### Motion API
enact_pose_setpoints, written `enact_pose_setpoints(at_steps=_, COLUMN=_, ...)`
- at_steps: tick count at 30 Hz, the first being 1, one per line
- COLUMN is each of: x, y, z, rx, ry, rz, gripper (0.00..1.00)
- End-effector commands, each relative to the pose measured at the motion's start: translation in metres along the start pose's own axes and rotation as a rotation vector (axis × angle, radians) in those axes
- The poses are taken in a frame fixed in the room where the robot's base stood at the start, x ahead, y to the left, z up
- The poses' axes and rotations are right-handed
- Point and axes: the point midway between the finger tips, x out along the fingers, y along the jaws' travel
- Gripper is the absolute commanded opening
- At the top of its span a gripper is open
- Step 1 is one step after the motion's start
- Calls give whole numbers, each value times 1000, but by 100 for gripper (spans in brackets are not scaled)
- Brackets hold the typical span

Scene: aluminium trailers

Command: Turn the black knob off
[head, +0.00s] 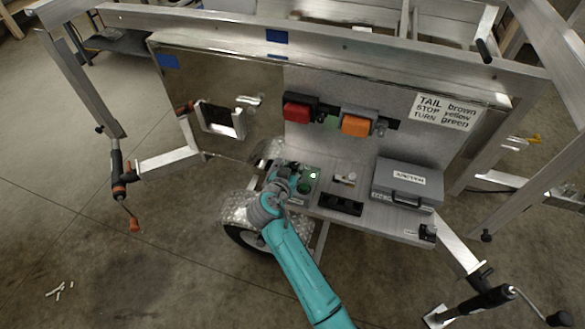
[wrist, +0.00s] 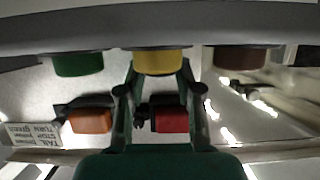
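In the head view my gripper (head: 287,180) is low over the left end of the metal shelf, at a small box with a lit green spot (head: 312,175). The wrist view shows its dark fingers (wrist: 158,75) standing apart. A yellow cap (wrist: 162,61) shows between or behind the fingertips, and I cannot tell whether they touch it. A green cap (wrist: 78,64) and a brown cap (wrist: 240,58) are on either side of it, along a grey edge. I cannot make out the black knob for certain; my arm hides part of the box.
Red (head: 297,112) and orange (head: 355,126) lamps are on the panel above the shelf. A black tray (head: 341,205) and a grey junction case (head: 408,184) stand right of the gripper. A wheel with a metal fender (head: 238,209) is below left.

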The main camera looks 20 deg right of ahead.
Motion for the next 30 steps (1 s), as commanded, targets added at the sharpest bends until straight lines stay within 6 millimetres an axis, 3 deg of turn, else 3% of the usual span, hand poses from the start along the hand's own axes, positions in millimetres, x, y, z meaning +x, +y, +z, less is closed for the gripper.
enact_pose_setpoints(at_steps=11, x=0, y=2, z=0, rx=-17, ry=0, rz=-45, gripper=0)
enact_pose_setpoints(at_steps=30, x=2, y=11, z=-2, rx=-167, ry=2, rz=-415, gripper=0)
